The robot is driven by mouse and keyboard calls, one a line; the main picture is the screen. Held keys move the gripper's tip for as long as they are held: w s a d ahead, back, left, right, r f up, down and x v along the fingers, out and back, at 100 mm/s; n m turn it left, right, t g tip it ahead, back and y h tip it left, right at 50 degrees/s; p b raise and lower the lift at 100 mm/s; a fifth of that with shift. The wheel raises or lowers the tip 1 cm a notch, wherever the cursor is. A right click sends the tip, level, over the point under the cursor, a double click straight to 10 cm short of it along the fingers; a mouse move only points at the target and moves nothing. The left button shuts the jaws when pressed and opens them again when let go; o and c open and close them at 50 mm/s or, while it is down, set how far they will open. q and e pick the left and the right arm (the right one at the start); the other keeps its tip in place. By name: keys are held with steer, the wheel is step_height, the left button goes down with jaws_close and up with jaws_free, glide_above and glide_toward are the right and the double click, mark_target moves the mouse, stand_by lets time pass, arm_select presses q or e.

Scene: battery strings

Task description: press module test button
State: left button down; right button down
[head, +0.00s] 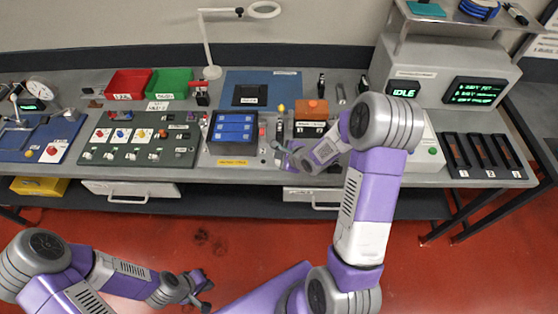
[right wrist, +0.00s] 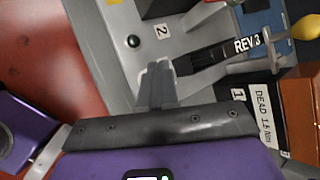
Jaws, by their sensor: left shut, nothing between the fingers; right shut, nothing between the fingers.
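The module (head: 233,135) is a dark tray holding blue cells, at the middle of the bench in the head view. A small round black button (right wrist: 133,41) sits on a light grey panel beside a "2" label in the right wrist view; I cannot tell if it is the test button. My right gripper (head: 278,147) is shut and empty over the bench, just right of the module. In the right wrist view its fingertips (right wrist: 157,70) are near the button but look apart from it. My left gripper (head: 205,293) is shut and empty, low over the red floor, away from the bench.
A dark tool marked REV 3 (right wrist: 225,52) lies close to my right fingers. An orange block (head: 317,108) stands behind my right gripper. A green control panel (head: 140,143) is to the left. The IDLE test station (head: 440,95) stands at right.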

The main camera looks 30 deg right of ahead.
steer(key=shift+f, duration=0.2)
steer(key=shift+f, duration=0.25)
steer(key=shift+f+b, duration=0.55)
stand_by(0.6)
steer(key=shift+r, duration=0.1)
steer(key=shift+r+p, duration=0.9)
steer(key=shift+p, duration=0.05)
step_height(320, 180, up, 5)
steer(key=p, duration=0.5)
